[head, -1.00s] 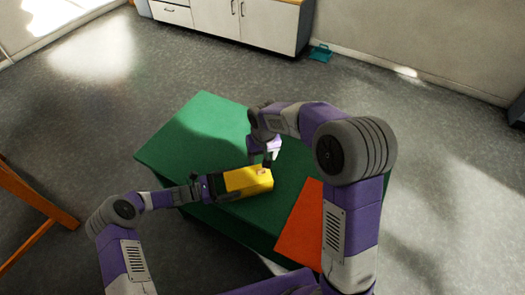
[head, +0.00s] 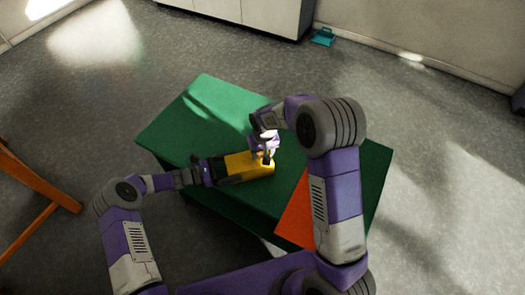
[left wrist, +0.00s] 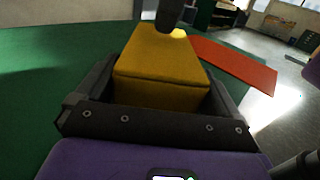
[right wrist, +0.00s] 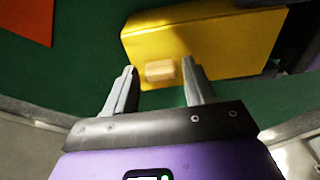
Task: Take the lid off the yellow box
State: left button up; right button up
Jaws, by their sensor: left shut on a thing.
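The yellow box (head: 240,163) lies on the green table and also shows in the left wrist view (left wrist: 160,65) and right wrist view (right wrist: 225,40). A small pale wooden knob (right wrist: 160,70) stands on its yellow face. My left gripper (head: 216,170) is shut on the box's left end, one finger on each side. My right gripper (right wrist: 159,67) is open at the box's right end. Its fingertips are on either side of the knob, with a visible gap to each. In the head view the right gripper hides most of the knob.
The green table (head: 205,105) is clear behind the box. A flat orange-red sheet (head: 297,215) lies at the table's front right. A wooden piece of furniture (head: 35,180) stands on the floor at left, and a teal object (head: 322,37) lies by the wall.

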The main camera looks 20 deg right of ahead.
grip_shut()
jog(key=shift+r, duration=0.1)
jog(key=shift+r, duration=0.15)
dwell(0.6)
jog(key=shift+r, duration=0.95)
jog(key=shift+r, duration=2)
pick_arm(q)
jog(key=o, duration=1.1)
